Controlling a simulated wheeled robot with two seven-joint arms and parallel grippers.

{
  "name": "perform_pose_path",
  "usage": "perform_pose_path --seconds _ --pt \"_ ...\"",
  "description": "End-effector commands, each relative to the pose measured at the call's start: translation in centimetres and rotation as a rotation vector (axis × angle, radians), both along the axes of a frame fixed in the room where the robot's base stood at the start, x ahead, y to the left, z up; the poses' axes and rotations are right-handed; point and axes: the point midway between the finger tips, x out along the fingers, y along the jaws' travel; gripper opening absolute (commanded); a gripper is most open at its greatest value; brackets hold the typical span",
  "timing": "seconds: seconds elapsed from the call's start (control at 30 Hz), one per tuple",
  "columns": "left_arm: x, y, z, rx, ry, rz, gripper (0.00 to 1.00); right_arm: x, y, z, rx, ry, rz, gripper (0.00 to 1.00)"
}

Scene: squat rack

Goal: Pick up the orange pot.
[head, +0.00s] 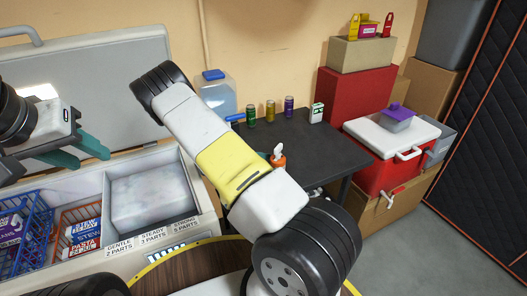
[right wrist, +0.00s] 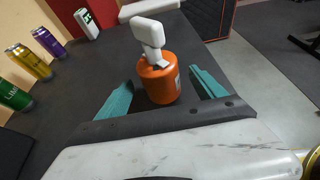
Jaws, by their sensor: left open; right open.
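The orange pot (right wrist: 159,84) stands upright on the dark table (right wrist: 85,85), with a white pump-like top (right wrist: 149,38). In the head view only part of the orange pot (head: 278,161) shows above my right arm. My right gripper (right wrist: 161,78) is open in the right wrist view, one teal finger on each side of the pot, with visible gaps between fingers and pot. My left gripper (head: 92,157) is open and empty over the white freezer chest at the left, far from the pot.
Green (right wrist: 13,96), yellow (right wrist: 28,62) and purple (right wrist: 49,42) cans and a white-green box (right wrist: 87,24) stand left of the pot. A blue water jug (head: 216,92) is behind. A red cooler (head: 391,155) stands right of the table.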

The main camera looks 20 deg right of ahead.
Motion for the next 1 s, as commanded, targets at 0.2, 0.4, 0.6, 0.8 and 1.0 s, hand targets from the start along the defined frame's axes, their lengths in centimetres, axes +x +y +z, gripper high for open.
perform_pose_path --seconds 0.2,0.4,0.6,0.8,1.0 --pt "0.0 0.0 0.0 0.0 0.0 0.0 0.41 0.1 -2.0 -0.8 0.001 0.0 -0.002 0.79" --pt "0.0 0.0 0.0 0.0 0.0 0.0 0.41 0.3 -4.6 -1.7 0.0 0.001 -0.005 0.79" --pt "0.0 0.0 0.0 0.0 0.0 0.0 0.41 0.4 -6.3 -2.5 0.002 -0.001 -0.003 0.79" --pt "0.0 0.0 0.0 0.0 0.0 0.0 0.41 0.4 -6.3 -2.5 0.003 -0.002 -0.003 0.71" --pt "0.0 0.0 0.0 0.0 0.0 0.0 0.41 0.4 -6.3 -2.5 0.003 -0.001 -0.004 0.32"
